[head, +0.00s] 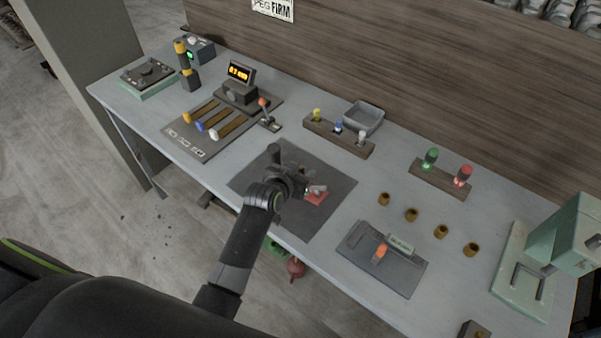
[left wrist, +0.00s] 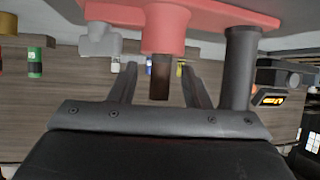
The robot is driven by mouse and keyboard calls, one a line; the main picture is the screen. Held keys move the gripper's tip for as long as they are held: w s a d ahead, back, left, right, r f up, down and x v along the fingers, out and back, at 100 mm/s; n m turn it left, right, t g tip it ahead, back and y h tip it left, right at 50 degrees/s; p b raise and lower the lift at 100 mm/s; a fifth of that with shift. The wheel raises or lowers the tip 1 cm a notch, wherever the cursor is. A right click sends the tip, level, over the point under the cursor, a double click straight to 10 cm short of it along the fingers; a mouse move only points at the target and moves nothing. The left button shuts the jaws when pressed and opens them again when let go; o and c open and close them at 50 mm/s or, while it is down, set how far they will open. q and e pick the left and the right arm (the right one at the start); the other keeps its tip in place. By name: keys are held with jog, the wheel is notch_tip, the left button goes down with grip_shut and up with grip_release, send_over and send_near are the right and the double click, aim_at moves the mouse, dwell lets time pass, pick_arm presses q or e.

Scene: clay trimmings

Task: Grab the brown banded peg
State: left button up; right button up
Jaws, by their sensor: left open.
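In the left wrist view, which shows the scene upside down, a dark brown peg (left wrist: 160,88) stands in a red collar (left wrist: 166,30) on a red plate. The red plate (head: 316,198) lies on the dark mat (head: 332,205) in the head view, where my gripper hides the peg. My left gripper (left wrist: 160,82) is open. Its two fingers appear on either side of the brown peg; I cannot tell whether the peg is fully between them, and no contact shows. In the head view my left gripper (head: 297,184) is over the mat beside the red plate. My right gripper is not in view.
A dark post (left wrist: 240,65) and a grey clamp-like piece (left wrist: 100,40) flank the red collar. Several small brown cups (head: 411,215) stand to the right. A peg rack (head: 338,138) stands behind the mat, and a grey panel (head: 382,260) lies to its right.

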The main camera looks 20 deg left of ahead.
pick_arm(q)
jog(key=shift+x, duration=1.2)
jog(key=shift+c, duration=0.4)
grip_shut()
